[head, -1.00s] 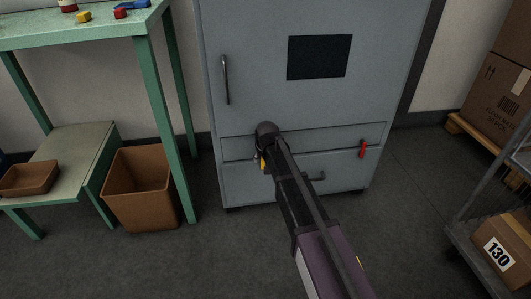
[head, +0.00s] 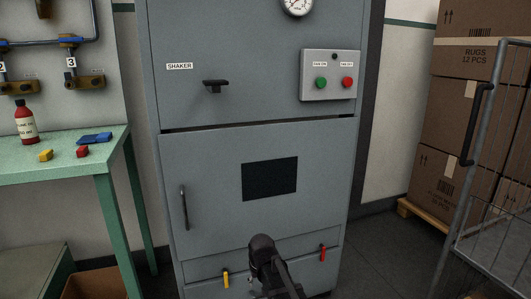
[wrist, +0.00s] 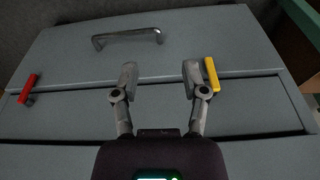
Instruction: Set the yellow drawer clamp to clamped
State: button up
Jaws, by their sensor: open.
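The yellow drawer clamp (head: 226,280) is a short bar on the lower front of the grey cabinet (head: 225,160), left of my arm in the head view. In the wrist view the yellow clamp (wrist: 212,75) stands nearly upright in the picture, across the drawer's edge. My gripper (wrist: 160,75) is open and empty in front of the drawer (wrist: 190,45). The clamp is just outside its right finger, not between the fingers; I cannot tell whether they touch. In the head view my arm hides the fingers.
A red clamp (head: 322,253) sits on the same front; it is at the left in the wrist view (wrist: 28,88). The drawer's metal handle (wrist: 128,37) is at the top there. A green table (head: 60,160) stands left, a wire cart (head: 485,220) right.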

jog(key=s+d+r+m+g+p, duration=0.1)
jog(key=s+d+r+m+p, duration=0.1)
jog(key=s+d+r+p, duration=0.55)
jog(key=s+d+r+m+g+p, duration=0.1)
jog(key=s+d+r+p, duration=0.25)
jog(key=s+d, duration=0.7)
notch_tip(320, 180, up, 37)
jog(key=w+d+p, duration=0.2)
jog(key=p, duration=3.3)
jog(key=shift+w+d+f+h+p, duration=0.2)
jog(key=shift+w+d+h+p, duration=0.05)
jog(key=shift+d+h+p, duration=0.15)
